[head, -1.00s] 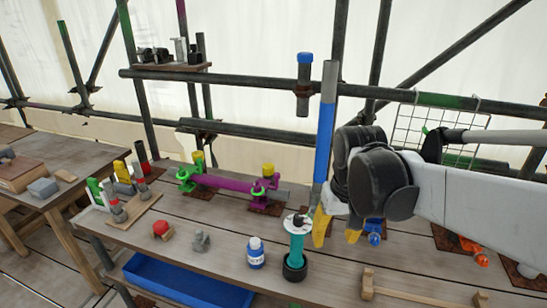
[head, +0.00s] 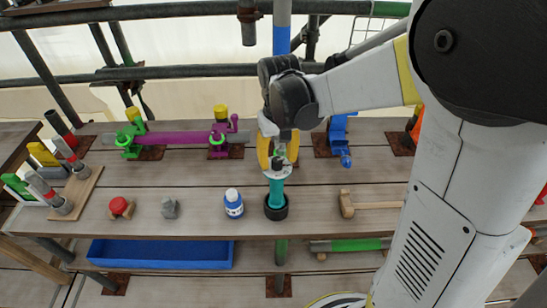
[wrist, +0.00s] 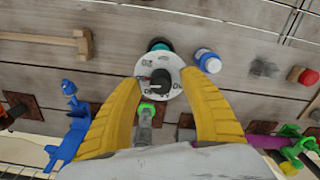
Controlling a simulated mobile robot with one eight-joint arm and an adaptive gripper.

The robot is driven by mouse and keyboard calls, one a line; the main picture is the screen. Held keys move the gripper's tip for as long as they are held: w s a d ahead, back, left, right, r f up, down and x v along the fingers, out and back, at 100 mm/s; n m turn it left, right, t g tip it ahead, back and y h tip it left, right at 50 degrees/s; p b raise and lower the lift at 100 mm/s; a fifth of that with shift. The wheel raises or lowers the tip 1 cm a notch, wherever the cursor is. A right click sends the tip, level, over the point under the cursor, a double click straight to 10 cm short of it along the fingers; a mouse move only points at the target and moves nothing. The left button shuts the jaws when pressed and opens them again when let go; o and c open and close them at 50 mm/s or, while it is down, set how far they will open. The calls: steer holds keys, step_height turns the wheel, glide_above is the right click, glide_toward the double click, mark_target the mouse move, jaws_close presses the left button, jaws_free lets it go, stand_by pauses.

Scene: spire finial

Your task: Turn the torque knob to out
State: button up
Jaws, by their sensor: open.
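The torque knob is a small dark knob (wrist: 161,77) on a white round dial (wrist: 169,68) with black lettering. The dial also shows in the head view (head: 284,171), on top of a teal upright tool (head: 277,190) in a black round base (head: 276,210). My gripper (wrist: 165,80) is open, its yellow fingers on either side of the knob, overlapping the dial's edges in the wrist view. In the head view my gripper (head: 276,160) is at the dial; contact cannot be told. The lettering and pointer setting are too small to read surely.
A blue-white bottle (head: 233,205) stands left of the tool, a wooden mallet (head: 370,204) lies right. A grey part with a green end (wrist: 146,118) shows between my fingers. A purple clamped tube (head: 175,138) and blue clamp (head: 340,138) are behind. Bench front is mostly clear.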

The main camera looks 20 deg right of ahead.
steer(key=shift+f, duration=0.8)
jaws_close()
